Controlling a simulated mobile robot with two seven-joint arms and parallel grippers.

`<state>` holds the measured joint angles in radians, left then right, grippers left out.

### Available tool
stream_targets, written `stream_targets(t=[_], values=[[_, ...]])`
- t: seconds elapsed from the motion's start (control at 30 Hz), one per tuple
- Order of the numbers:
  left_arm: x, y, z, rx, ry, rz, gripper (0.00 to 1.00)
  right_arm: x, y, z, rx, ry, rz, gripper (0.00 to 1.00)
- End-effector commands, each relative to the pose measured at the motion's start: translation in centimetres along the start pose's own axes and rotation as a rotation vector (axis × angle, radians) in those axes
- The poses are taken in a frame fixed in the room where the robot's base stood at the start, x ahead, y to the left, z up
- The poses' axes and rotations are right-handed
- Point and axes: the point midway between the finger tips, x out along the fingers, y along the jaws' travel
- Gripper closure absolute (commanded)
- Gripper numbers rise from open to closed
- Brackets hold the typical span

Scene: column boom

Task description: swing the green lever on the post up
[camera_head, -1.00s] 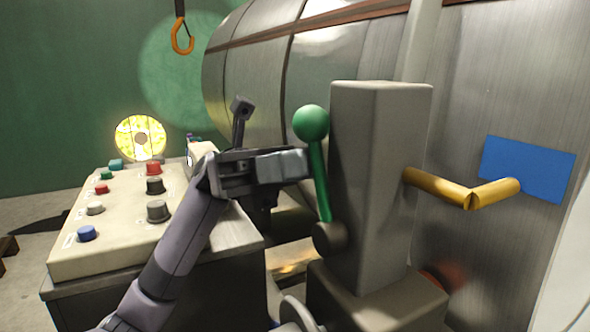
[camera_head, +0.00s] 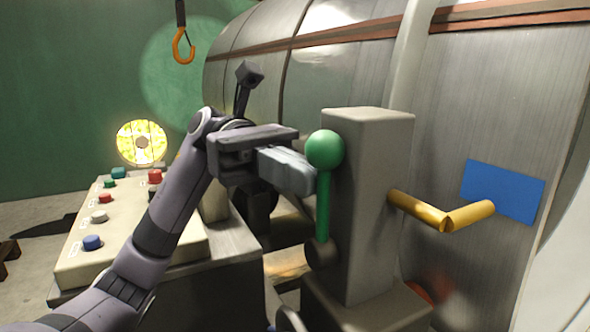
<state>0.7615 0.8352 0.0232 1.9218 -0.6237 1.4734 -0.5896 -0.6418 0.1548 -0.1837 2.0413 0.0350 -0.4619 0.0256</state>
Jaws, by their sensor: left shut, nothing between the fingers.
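The green lever (camera_head: 323,205) with its round green knob (camera_head: 324,150) stands upright on the left face of the grey post (camera_head: 368,210). Its dark pivot (camera_head: 321,254) is at the bottom. My left gripper (camera_head: 312,183) is shut and empty, its fingertips just left of the lever's shaft, below the knob. I cannot tell whether they touch the lever. My right gripper is not in view.
A control panel (camera_head: 120,245) with several coloured buttons is at left. A yellow handle (camera_head: 442,215) sticks out right of the post. A large metal tank (camera_head: 345,70) stands behind. An orange hook (camera_head: 183,47) hangs at the upper left.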

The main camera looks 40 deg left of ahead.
Motion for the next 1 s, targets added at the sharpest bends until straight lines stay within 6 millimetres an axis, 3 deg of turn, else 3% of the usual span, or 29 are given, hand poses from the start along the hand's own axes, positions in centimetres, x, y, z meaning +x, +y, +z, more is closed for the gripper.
stream_targets(t=[0.37,0.8,1.0], values=[[-0.1,-0.1,-0.1,0.002,0.002,-0.004,1.00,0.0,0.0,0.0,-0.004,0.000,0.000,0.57],[-6.1,0.0,0.0,0.000,-0.001,0.001,1.00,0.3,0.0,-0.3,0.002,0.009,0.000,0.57],[-7.3,0.0,-0.1,0.001,-0.002,-0.001,1.00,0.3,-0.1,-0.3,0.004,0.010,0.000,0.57]])
